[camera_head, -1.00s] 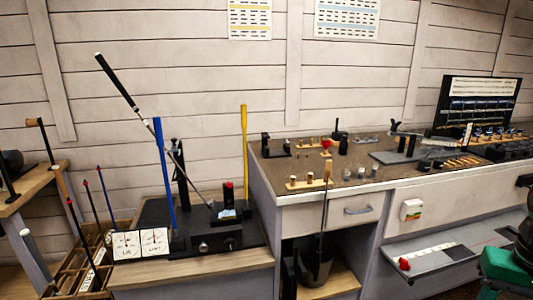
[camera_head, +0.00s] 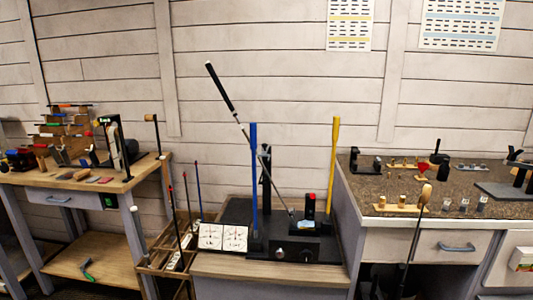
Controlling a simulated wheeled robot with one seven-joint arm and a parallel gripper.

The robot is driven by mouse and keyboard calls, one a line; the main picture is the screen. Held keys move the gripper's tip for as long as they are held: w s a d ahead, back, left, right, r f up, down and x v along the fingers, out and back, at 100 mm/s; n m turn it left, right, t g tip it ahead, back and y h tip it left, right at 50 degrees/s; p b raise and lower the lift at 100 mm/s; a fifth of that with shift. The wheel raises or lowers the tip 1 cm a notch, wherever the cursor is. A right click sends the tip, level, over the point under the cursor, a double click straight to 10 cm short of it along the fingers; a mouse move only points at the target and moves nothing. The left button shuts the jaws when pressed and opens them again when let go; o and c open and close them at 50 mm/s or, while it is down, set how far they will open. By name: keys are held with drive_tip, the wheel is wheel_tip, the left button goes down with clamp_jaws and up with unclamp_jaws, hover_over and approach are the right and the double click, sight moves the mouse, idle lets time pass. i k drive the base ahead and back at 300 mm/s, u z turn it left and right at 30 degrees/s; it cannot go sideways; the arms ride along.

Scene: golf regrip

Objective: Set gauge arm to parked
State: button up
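A black gauge machine (camera_head: 290,245) sits on a low wooden stand in the middle of the view. A blue upright arm (camera_head: 254,180) stands at its left and a yellow upright arm (camera_head: 333,165) at its right; I cannot tell which one is the gauge arm. A golf club (camera_head: 240,120) with a black grip leans up to the left from the machine. Two white dial cards (camera_head: 222,237) stand at its front left. A black post with a red top (camera_head: 311,205) stands on it. My gripper is not in view.
A wooden bench (camera_head: 75,175) with colourful bins and tools stands at the left. A crate of upright shafts (camera_head: 170,250) is between it and the stand. A speckled counter (camera_head: 460,185) with small parts is at the right, with a brown-headed club in front.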

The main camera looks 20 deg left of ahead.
sight(265, 147)
drive_tip(key=z, duration=0.05)
drive_tip(key=k, duration=1)
drive_tip(key=u, duration=0.9)
drive_tip(key=i, duration=1.2)
drive_tip(key=u, duration=0.45)
drive_tip(key=i, duration=1.25)
drive_tip(key=z, duration=0.5)
drive_tip(key=i, duration=0.75)
drive_tip(key=z, duration=0.35)
